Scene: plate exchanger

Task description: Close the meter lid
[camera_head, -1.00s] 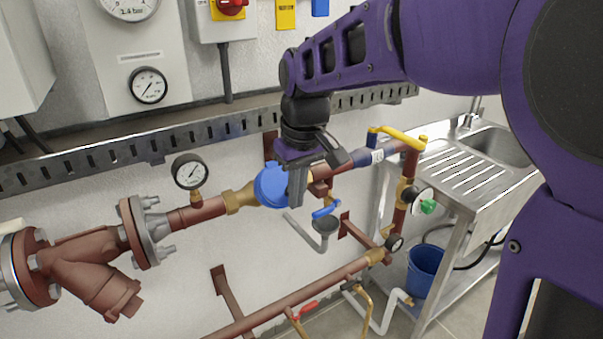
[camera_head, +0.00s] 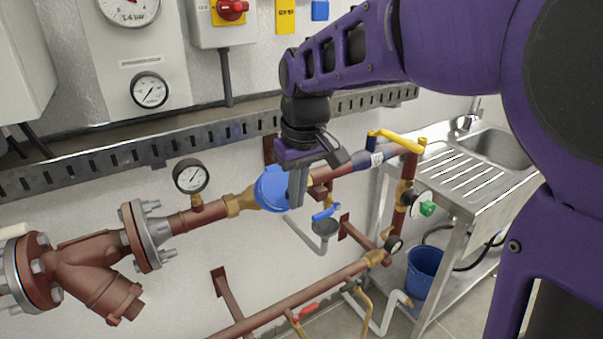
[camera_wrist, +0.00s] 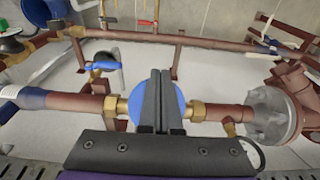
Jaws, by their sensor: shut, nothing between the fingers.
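The blue round meter (camera_head: 270,188) sits on the red-brown pipe between brass fittings. In the wrist view the blue meter (camera_wrist: 179,100) shows around and behind my fingers. Its blue top looks like a lid lying over the body, but my fingers cover part of it, and I cannot tell if it is fully closed. My gripper (camera_head: 297,204) points down at the right side of the meter in the head view. The fingers (camera_wrist: 160,75) are together and empty, over or against the blue surface; contact is not clear.
A pressure gauge (camera_head: 190,176) stands on the pipe left of the meter. A yellow-handled valve (camera_head: 396,138) is to the right. A slotted metal tray (camera_head: 100,165) runs along the wall behind. A lower pipe (camera_head: 300,297) and a sink bench (camera_head: 470,165) are nearby.

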